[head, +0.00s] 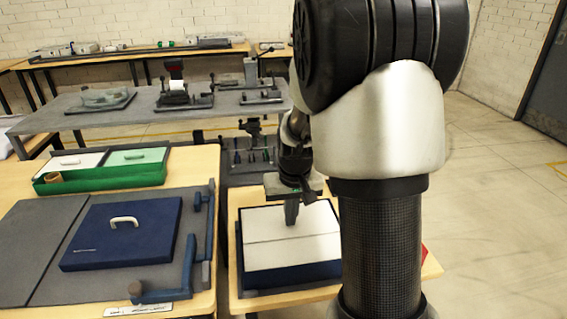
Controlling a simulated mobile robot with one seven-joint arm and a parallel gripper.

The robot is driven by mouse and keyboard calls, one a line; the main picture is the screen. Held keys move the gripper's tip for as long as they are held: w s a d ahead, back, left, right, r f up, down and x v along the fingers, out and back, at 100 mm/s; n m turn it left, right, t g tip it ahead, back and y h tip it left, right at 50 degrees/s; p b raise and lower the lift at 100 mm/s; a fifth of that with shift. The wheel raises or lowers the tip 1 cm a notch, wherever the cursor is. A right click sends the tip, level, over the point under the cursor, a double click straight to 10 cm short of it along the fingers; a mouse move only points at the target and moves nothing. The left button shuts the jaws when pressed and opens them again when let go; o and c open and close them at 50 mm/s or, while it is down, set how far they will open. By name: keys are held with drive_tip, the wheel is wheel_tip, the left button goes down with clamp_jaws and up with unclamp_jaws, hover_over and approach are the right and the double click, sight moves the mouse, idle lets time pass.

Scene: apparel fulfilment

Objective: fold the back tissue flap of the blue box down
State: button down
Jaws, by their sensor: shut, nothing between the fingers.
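The blue box (290,278) stands on a small wooden table at centre right. White tissue covers its opening in two panels with a seam across the middle. The back tissue flap (262,222) lies about flat over the rear half, and the front panel (285,252) lies flat over the front half. My gripper (291,222) points down over the back flap, its fingers shut and empty. The fingertips are at or just above the tissue; I cannot tell whether they touch.
A blue lid (125,230) with a pale handle lies on a grey mat (35,240) on the left table, beside blue angled stops (165,296). A green tray (95,182) with handled white and green lids stands behind it. A grey bench (120,115) holds several fixtures at the back.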

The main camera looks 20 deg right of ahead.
wheel_tip(320, 180, up, 8)
drive_tip(key=p, duration=0.6)
